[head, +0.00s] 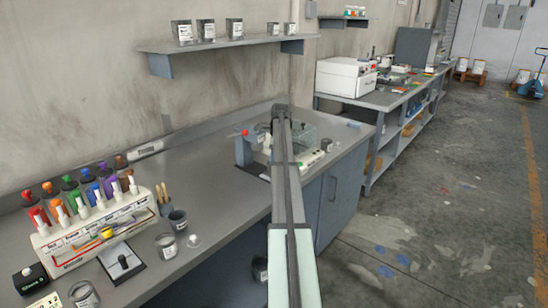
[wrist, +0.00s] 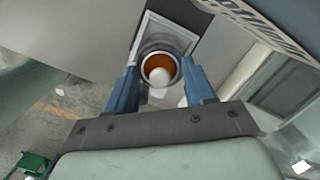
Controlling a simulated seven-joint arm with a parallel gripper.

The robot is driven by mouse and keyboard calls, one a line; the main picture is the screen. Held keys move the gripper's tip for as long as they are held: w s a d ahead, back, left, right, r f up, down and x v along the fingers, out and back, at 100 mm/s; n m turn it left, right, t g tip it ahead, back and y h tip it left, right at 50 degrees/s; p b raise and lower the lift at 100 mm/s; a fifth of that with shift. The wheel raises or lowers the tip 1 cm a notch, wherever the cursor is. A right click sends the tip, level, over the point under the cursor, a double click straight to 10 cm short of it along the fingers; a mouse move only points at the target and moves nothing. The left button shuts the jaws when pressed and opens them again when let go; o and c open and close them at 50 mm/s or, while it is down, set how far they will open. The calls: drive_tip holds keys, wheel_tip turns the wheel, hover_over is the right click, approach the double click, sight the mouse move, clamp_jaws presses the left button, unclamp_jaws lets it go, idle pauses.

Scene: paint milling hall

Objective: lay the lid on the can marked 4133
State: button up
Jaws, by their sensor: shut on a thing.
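My gripper (wrist: 161,68) is shut on a round, grey-rimmed can (wrist: 143,60) with an orange inside. A white rounded patch shows within its rim; I cannot tell what it is. In the head view my arm hides the gripper and most of what it holds. A small pale disc with a knob, which looks like the lid (head: 193,241), lies on the bench. Beside it stand a labelled can (head: 167,246) and a dark open can (head: 177,219). Another can (head: 84,295) stands at the front left. I cannot read 4133 on any can.
A rack of coloured bottles (head: 95,225) fills the bench's left part. A device with a red knob (head: 243,150) and a clear guard stands near my arm's far end. Several cans stand on the wall shelf (head: 225,43). The bench middle (head: 215,185) is clear.

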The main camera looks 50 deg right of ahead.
drive_tip(key=shift+f, duration=0.1)
idle(0.3)
drive_tip(key=o, duration=1.4)
drive_tip(key=shift+r, duration=3.5)
